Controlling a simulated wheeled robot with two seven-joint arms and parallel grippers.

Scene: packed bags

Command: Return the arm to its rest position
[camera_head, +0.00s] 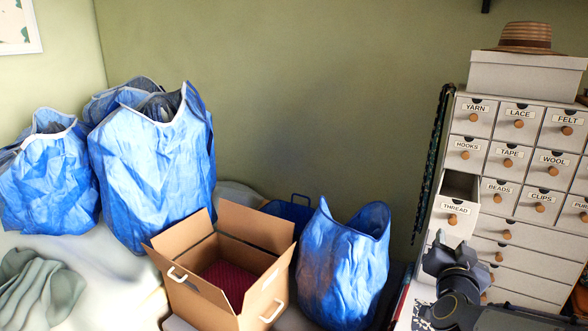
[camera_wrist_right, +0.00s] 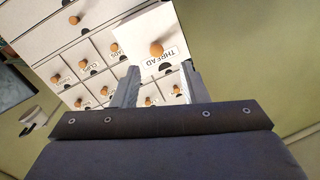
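My right gripper (camera_head: 451,244) is at the lower right of the head view, just below the THREAD drawer (camera_head: 457,212) of the white cabinet. That drawer is pulled out, and its inside looks empty from here. In the right wrist view my right gripper (camera_wrist_right: 160,66) has its two fingers apart with nothing between them. The THREAD drawer's wooden knob (camera_wrist_right: 157,48) shows just beyond the fingertips and looks clear of them. My left gripper is not in view.
The white cabinet (camera_head: 485,225) has several other labelled drawers, which look shut. A box with a straw hat (camera_head: 525,37) stands on top. An open cardboard box (camera_head: 190,295) and a blue bag (camera_head: 345,265) stand left of my right arm. More blue bags (camera_head: 155,165) stand farther left.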

